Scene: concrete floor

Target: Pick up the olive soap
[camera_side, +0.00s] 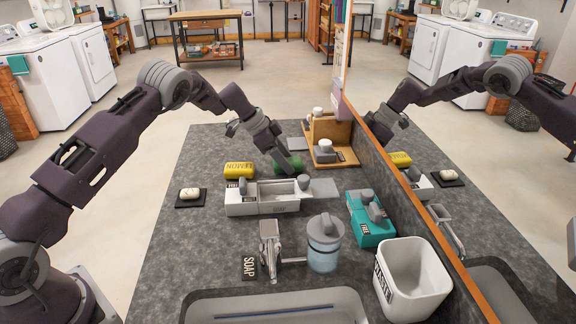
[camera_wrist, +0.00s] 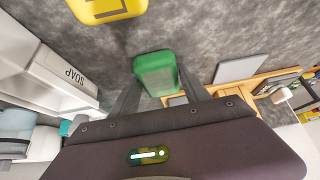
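The olive soap is a green bar (camera_side: 289,166) on the dark grey countertop, partly hidden behind my gripper in the side view. In the wrist view the green bar (camera_wrist: 155,70) lies just ahead of the fingers, near the middle. My gripper (camera_side: 284,163) reaches down to it from the upper left. In the wrist view my gripper (camera_wrist: 158,84) has its fingers spread, one on each side of the bar's near end. I cannot tell whether either finger touches it.
A yellow lemon bar (camera_side: 239,170) lies to the left. A white soap box (camera_side: 262,205) stands in front, a wooden stand (camera_side: 328,132) behind right. A teal box (camera_side: 368,228), jar (camera_side: 324,250) and white bin (camera_side: 420,285) stand nearer. A mirror (camera_side: 400,160) borders the right.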

